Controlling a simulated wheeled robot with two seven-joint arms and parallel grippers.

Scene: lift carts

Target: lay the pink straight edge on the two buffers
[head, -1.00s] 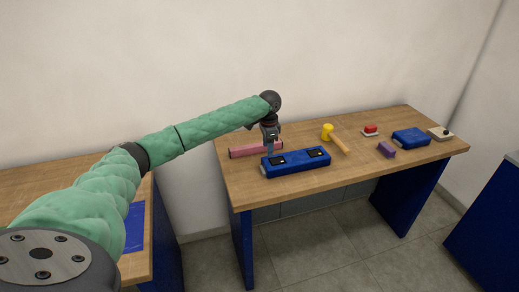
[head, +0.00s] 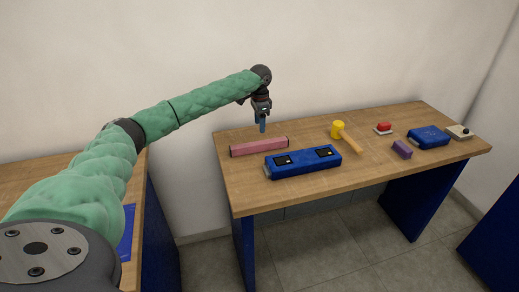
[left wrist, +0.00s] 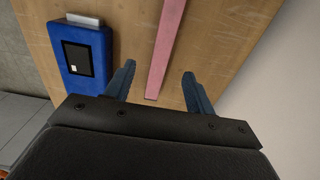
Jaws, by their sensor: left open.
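The pink straight edge (head: 259,147) lies on the wooden table behind the blue block, near the table's left end. In the left wrist view the straight edge (left wrist: 164,48) runs up between the fingers. The two buffers look like the dark square pads, left (head: 284,160) and right (head: 325,153), on top of the long blue block (head: 304,168). One pad (left wrist: 77,59) shows in the left wrist view. My left gripper (head: 262,130) is open and empty, above the straight edge and apart from it. My right gripper is not in view.
A yellow-headed mallet (head: 338,130), a red-topped block (head: 383,128), a purple block (head: 402,149), a blue case (head: 428,137) and a pale box with a black knob (head: 459,132) stand to the right. The wall is close behind the table (head: 235,187).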

